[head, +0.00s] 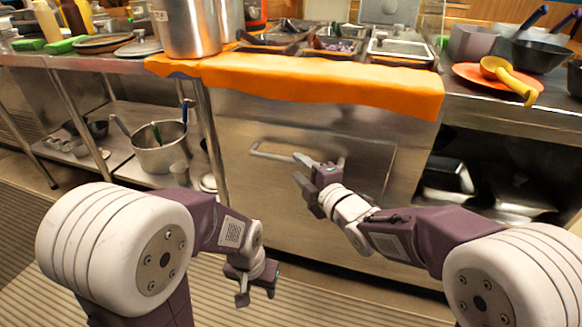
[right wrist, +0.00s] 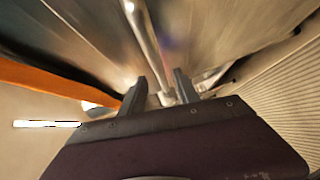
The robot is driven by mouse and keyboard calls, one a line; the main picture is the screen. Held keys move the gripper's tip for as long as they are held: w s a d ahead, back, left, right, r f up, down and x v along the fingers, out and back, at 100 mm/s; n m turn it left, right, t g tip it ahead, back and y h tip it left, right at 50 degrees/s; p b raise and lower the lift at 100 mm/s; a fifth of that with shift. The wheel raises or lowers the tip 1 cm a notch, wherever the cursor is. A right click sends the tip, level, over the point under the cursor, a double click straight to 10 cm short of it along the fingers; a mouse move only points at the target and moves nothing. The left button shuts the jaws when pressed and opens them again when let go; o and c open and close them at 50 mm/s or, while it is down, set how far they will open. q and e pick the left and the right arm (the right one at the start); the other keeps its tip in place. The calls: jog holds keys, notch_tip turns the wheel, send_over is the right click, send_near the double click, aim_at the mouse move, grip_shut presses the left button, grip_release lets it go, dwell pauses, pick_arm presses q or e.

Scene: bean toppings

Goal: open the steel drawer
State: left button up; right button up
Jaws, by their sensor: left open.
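The steel drawer (head: 240,200) is the broad metal front under the counter in the head view, and it looks shut. Its bar handle (head: 272,155) runs across the upper front, partly hidden by my right gripper. My right gripper (head: 299,168) is at the handle's middle with its fingers apart. In the right wrist view the handle bar (right wrist: 147,35) runs down toward the gap between the fingers (right wrist: 160,90). Whether the fingers touch it I cannot tell. My left gripper (head: 257,288) is open and empty, low in front of the drawer, apart from it.
An orange cloth (head: 310,84) hangs over the counter edge above the drawer. A steel pot (head: 160,148) stands on the shelf at left. The striped floor mat (head: 25,240) at left is clear.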

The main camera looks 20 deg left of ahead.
aim_at(294, 164)
jog(key=b+x, duration=0.1)
jog(key=x, duration=0.3)
jog(key=shift+w+a+f, duration=0.1)
jog(key=shift+w+f, duration=0.1)
jog(key=shift+w, duration=0.05)
jog(key=shift+w+a+r, duration=0.1)
jog(key=shift+w+a, duration=0.1)
jog(key=shift+a, duration=0.05)
grip_shut()
dwell(0.9)
